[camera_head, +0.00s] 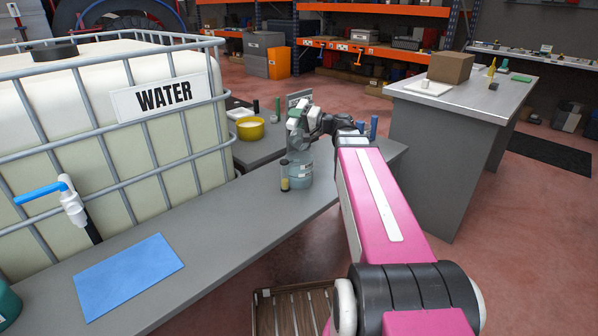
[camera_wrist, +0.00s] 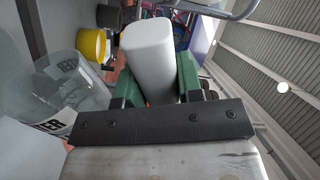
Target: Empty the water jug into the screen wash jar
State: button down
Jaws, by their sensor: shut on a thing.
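My gripper (camera_head: 297,116) is above the middle of the grey bench. In the wrist view its green fingers (camera_wrist: 156,82) are shut on a white, rounded block-like piece (camera_wrist: 150,52). I cannot tell whether this is the water jug's handle or a separate thing. A clear container (camera_head: 299,170) with bluish contents stands on the bench below my gripper. In the wrist view clear walls (camera_wrist: 35,72) with partly readable black-on-white labels show at the left, beside the fingers. I cannot tell jug from jar there, or see any liquid flowing.
A small dark-topped bottle (camera_head: 284,176) stands beside the clear container. A yellow tub (camera_head: 250,130) is behind it. A large caged tank marked WATER (camera_head: 110,130) fills the left. A blue mat (camera_head: 128,275) lies on the bench. A second table (camera_head: 490,92) stands at the right.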

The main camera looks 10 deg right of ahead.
aim_at(295, 126)
jog(key=shift+s+a, duration=0.1)
jog(key=shift+s, duration=0.1)
jog(key=shift+s+a+f+n, duration=0.15)
jog(key=shift+s+n, duration=0.1)
jog(key=shift+n, duration=0.05)
jog(key=shift+s+a+f+n, duration=0.25)
jog(key=shift+s+a+n, duration=0.15)
jog(key=shift+s+n, duration=0.2)
dwell(1.6)
jog(key=shift+s+a+f+n, duration=0.25)
jog(key=shift+s+a+n, duration=0.1)
jog(key=shift+s+n, duration=0.15)
dwell(2.6)
